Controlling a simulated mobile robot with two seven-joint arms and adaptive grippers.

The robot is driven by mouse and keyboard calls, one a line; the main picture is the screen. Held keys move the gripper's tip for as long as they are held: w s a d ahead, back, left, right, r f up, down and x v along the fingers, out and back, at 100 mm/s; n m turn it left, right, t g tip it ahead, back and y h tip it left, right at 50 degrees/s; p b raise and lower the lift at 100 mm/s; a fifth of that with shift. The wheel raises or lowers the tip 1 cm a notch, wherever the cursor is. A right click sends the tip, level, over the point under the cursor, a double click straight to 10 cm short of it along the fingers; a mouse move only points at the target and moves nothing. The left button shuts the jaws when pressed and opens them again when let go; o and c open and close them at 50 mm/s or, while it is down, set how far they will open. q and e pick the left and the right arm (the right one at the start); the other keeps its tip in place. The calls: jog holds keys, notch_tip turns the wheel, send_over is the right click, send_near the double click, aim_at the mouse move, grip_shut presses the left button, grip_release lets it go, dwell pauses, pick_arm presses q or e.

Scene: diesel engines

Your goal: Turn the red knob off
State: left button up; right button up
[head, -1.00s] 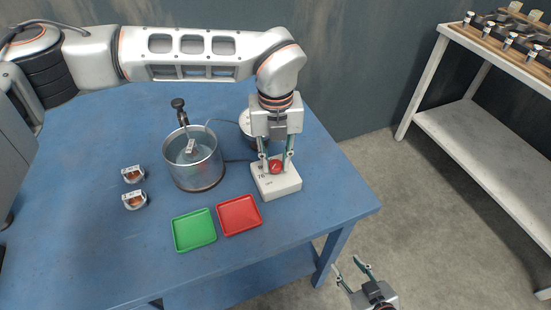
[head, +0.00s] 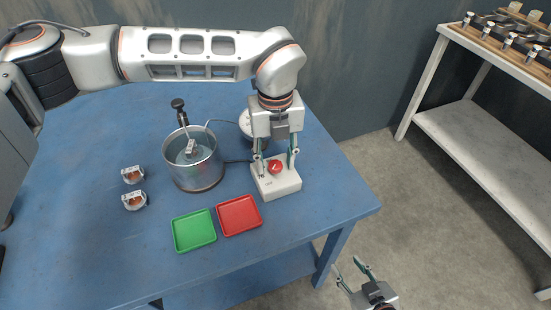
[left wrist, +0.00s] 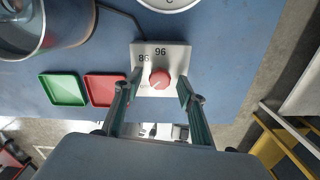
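The red knob (head: 275,167) sits on top of a white control box (head: 283,186) near the right side of the blue table. In the left wrist view the knob (left wrist: 159,78) has a pale mark on its face, and the box (left wrist: 174,52) shows the numbers 86 and 96. My left gripper (head: 275,161) is open, pointing down, with one finger on each side of the knob and gaps between. It also shows open in the left wrist view (left wrist: 160,85). My right gripper (head: 355,272) is open and empty, low at the right, off the table.
A metal pot (head: 193,168) with a probe in it stands left of the box. A red tray (head: 240,216) and a green tray (head: 194,231) lie in front. Two small copper-and-metal parts (head: 134,200) lie further left. A white bench (head: 470,125) stands at the right.

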aim_at(275, 165)
pick_arm(q)
notch_tip(275, 165, up, 12)
dwell(0.7)
jog(key=shift+s+f, duration=0.1)
jog(key=shift+s, duration=0.05)
